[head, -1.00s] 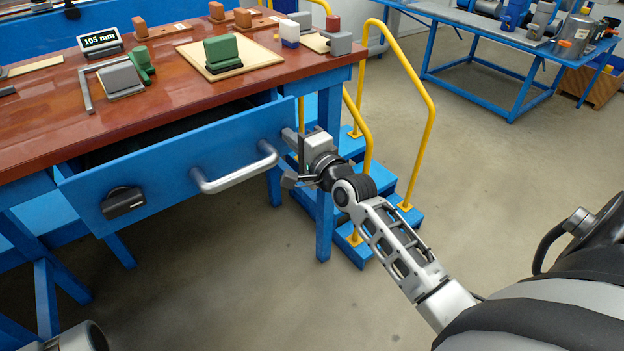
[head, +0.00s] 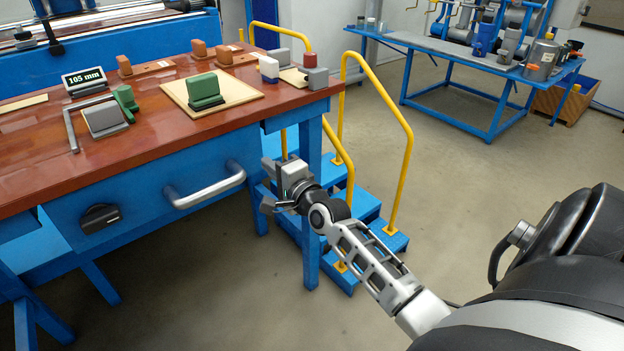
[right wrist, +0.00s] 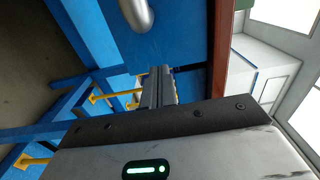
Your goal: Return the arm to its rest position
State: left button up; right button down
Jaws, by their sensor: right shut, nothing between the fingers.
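My right gripper (head: 271,184) is just right of the blue drawer front (head: 140,185), beside the table's right leg, and touches no object that I can see. In the right wrist view its fingers (right wrist: 157,88) are together with nothing between them. The silver drawer handle (head: 207,187) is to its left; it also shows at the top of the right wrist view (right wrist: 137,14). The drawer front sits close under the tabletop. My left gripper is out of view.
Blue steps (head: 372,236) with yellow handrails (head: 403,155) stand right behind my right gripper. The red-brown tabletop (head: 150,140) above holds several blocks and a 105 mm display (head: 84,80). Open grey floor (head: 465,215) lies to the right.

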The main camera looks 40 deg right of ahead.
jog(key=s, duration=1)
jog(key=s+a+f+n+g+y, duration=0.1)
jog(key=s+a+f+n+g, duration=0.1)
jog(key=s+a+n, duration=0.3)
jog(key=s+a+f+n+g+y+p, duration=0.1)
jog(key=s+a+f+n+g+y, duration=0.1)
jog(key=s+a+f+n, duration=0.3)
jog(key=s+a+f+n+g+y+p, duration=0.1)
jog(key=s+a+f+n+g, duration=0.2)
jog(key=a+n, duration=0.7)
jog(key=shift+s+a+f+n+y, duration=0.3)
jog(key=shift+s+a+f, duration=0.5)
jog(key=shift+s, duration=0.45)
